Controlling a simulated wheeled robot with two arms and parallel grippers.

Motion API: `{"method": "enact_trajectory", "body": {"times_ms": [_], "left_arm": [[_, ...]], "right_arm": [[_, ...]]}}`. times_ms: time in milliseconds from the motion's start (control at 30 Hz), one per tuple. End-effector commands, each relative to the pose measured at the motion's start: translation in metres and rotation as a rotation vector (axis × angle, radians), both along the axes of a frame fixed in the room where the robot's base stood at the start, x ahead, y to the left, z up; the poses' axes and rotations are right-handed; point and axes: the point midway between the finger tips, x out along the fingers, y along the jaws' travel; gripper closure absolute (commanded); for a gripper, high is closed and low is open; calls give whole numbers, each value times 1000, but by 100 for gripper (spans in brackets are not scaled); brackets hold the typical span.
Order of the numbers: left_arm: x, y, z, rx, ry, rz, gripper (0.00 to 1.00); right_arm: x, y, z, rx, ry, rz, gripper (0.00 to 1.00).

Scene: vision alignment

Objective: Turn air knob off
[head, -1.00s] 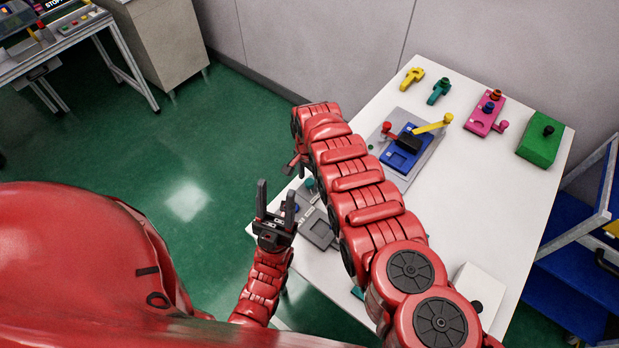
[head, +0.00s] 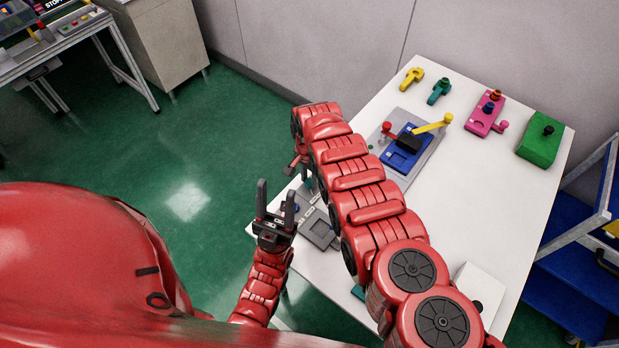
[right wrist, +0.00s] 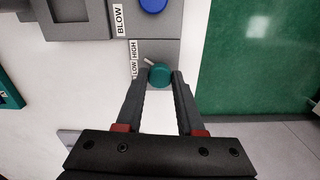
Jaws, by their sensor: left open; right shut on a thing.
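A teal knob (right wrist: 160,75) with a pale pointer sits on a grey panel (right wrist: 168,51) marked LOW and HIGH. The pointer slants up and left toward the labels in the right wrist view. My right gripper (right wrist: 163,78) is shut on this knob, one finger on each side. In the head view my right arm crosses the table and mostly hides the right gripper; a bit of teal (head: 310,184) shows beside the arm. My left gripper (head: 275,205) is open and empty, fingers pointing up, near the table's left edge.
A blue knob (right wrist: 153,4) marked BLOW is just beyond the teal one. A blue fixture (head: 403,158) with levers, a pink block (head: 485,117) and a green box (head: 540,140) stand on the white table (head: 475,195). Green floor lies left of the table.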

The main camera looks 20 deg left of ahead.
Motion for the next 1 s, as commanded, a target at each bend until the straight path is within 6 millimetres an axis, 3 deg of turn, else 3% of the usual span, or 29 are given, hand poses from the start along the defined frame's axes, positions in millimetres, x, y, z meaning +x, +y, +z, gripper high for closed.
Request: {"method": "enact_trajectory", "body": {"times_ms": [467,1000], "left_arm": [[0,0,-5,0,0,0,50],[0,0,-33,0,0,0,50]], "right_arm": [[0,-1,-2,1,0,351,100],[0,-2,-4,-1,1,857,100]]}}
